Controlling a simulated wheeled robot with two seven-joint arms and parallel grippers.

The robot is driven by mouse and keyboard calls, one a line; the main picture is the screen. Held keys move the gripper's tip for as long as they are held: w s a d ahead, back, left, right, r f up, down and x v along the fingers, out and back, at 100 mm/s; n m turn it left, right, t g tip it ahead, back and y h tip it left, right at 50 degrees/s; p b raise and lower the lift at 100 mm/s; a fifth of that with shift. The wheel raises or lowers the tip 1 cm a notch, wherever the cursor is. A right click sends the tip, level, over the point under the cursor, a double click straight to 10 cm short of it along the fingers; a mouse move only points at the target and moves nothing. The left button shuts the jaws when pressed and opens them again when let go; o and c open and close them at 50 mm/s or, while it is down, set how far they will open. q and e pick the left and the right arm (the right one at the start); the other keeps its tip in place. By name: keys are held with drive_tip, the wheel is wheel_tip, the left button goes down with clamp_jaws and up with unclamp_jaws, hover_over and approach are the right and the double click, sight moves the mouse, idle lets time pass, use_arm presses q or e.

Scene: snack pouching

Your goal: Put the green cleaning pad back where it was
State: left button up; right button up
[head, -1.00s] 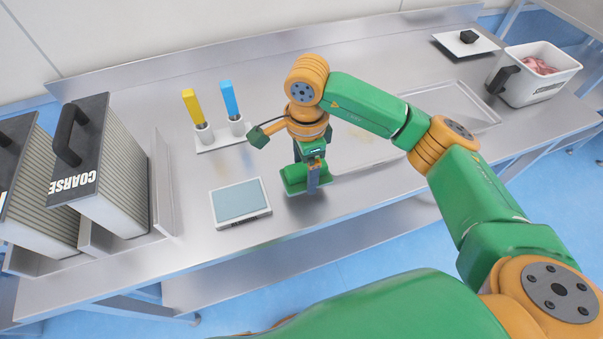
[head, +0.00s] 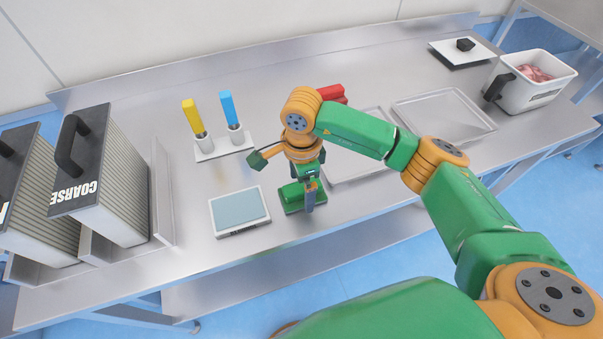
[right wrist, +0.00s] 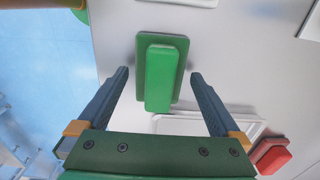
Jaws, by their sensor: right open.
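The green cleaning pad (head: 290,197) has a raised green grip block on a flat green base. It is at the front of the steel table, just right of the scale. In the right wrist view the pad (right wrist: 162,75) lies below my right gripper (right wrist: 160,80). The two fingers are spread, one on each side of the grip block, with gaps on both sides. In the head view my right gripper (head: 308,195) partly covers the pad. My left gripper is not in view.
The scale (head: 239,211) lies left of the pad. A two-cup stand (head: 224,146) holds yellow- and blue-handled tools. Trays (head: 445,113) lie to the right. A red block (head: 332,93) is behind my arm. Black-topped COARSE box (head: 120,190) stands at left; a white meat bin (head: 530,80) at far right.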

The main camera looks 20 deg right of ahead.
sight(302, 186)
wheel_tip(302, 186, up, 12)
drive_tip(key=b, duration=0.1)
drive_tip(key=shift+f, duration=0.25)
